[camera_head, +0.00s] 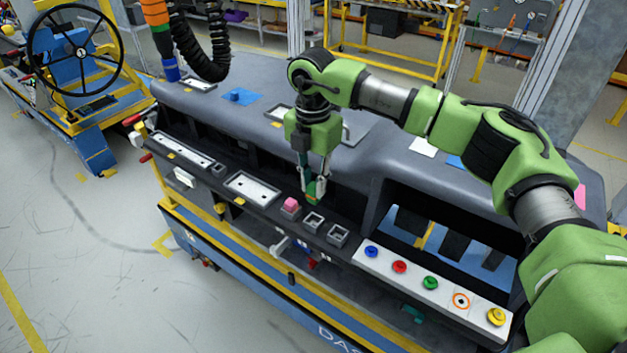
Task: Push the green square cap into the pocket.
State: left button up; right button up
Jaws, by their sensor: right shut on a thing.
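My right gripper (315,186) points down over the dashboard's front ledge. Two square pockets with grey rims, one at left (313,221) and one at right (338,235), look empty on the ledge just in front of and below the cap. The cap appears above the ledge, apart from these pockets. A pink square cap (291,205) sits at the left end of this row. My left gripper is not in view.
A white button panel (415,283) with several coloured round buttons lies right of the pockets. White recessed plates, one at centre (251,187) and one further left (182,150), line the ledge. The dashboard body (260,105) rises behind, with a dark opening behind the ledge.

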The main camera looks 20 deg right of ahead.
aim_at(314, 200)
jog(key=shift+f+b, duration=0.25)
jog(key=shift+b, duration=0.15)
jog(key=shift+f+b, duration=1.9)
jog(key=shift+f, duration=0.75)
jog(key=shift+b, duration=0.35)
jog(key=shift+f+b, duration=1.15)
jog(key=shift+f, duration=0.35)
jog(key=o, duration=0.9)
jog(key=shift+r, duration=0.1)
